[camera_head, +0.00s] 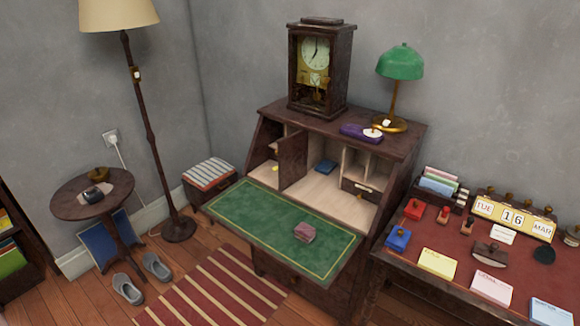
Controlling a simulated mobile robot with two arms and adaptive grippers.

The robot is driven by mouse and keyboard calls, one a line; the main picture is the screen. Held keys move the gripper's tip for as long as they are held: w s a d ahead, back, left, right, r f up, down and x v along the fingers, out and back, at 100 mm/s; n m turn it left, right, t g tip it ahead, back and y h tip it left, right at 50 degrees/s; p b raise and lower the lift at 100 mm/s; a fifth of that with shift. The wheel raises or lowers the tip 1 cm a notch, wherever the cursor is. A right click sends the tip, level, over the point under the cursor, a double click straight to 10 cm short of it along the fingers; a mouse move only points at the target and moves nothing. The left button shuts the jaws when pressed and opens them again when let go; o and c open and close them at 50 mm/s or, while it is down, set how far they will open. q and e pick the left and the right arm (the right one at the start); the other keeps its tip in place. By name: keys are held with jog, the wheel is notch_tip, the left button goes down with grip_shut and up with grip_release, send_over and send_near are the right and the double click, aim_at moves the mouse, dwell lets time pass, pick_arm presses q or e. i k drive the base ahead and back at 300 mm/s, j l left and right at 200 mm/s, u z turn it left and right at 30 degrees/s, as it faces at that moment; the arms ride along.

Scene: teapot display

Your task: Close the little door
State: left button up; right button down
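The little door (292,160) is a small dark wood panel inside the open writing desk (390,165). It stands open, sticking out toward the front beside a pale compartment (268,157) at the left of the desk's interior. A small yellow thing (275,169) shows by that compartment; it is too small to make out. The door hides part of the interior behind it. Neither of my grippers is in view.
The desk's green-topped flap (250,220) is folded down, with a small reddish block (304,232) on it. A clock (318,70) and a green lamp (400,65) stand on top. A red-topped table (450,285) stands close at right. A striped rug (215,290) lies in front.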

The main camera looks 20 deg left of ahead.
aim_at(292, 152)
jog(key=j+z, duration=0.15)
jog(key=z, duration=1.35)
jog(key=j+z, duration=0.15)
jog(key=j, duration=3.05)
jog(key=k, duration=0.05)
